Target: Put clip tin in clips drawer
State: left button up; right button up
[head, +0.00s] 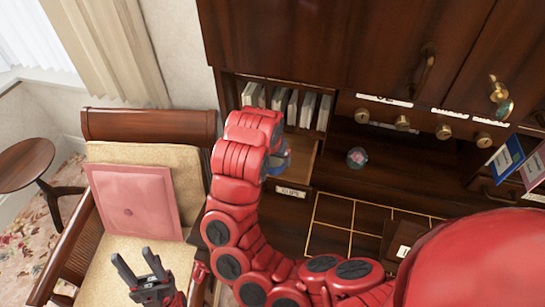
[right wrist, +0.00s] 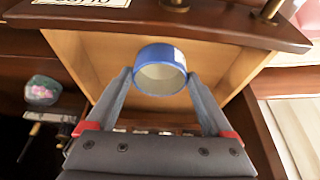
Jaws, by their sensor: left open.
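The clip tin (right wrist: 160,72) is a round blue tin with a pale top, seen in the right wrist view. My right gripper (right wrist: 160,84) has a fingertip on each side of it and holds it over an open wooden drawer (right wrist: 92,58). In the head view the drawer (head: 301,157) is pulled out, with a small label (head: 290,192) on its front; the label is upside down in the right wrist view. My right arm hides the right gripper and most of the tin there. My left gripper (head: 142,272) is open and empty, over the chair.
A row of pale books or files (head: 287,104) stands in a cubby behind the drawer. A glass paperweight (head: 357,157) sits right of it on the dark desk. A chair (head: 150,125) with a pink cushion (head: 137,203) stands at left, near a round side table (head: 25,163).

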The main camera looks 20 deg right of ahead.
jog(key=shift+o, duration=0.6)
jog(key=shift+r, duration=0.15)
jog(key=v, duration=0.6)
jog(key=shift+p, duration=0.35)
jog(key=p+v, duration=0.4)
jog(key=v, duration=0.2)
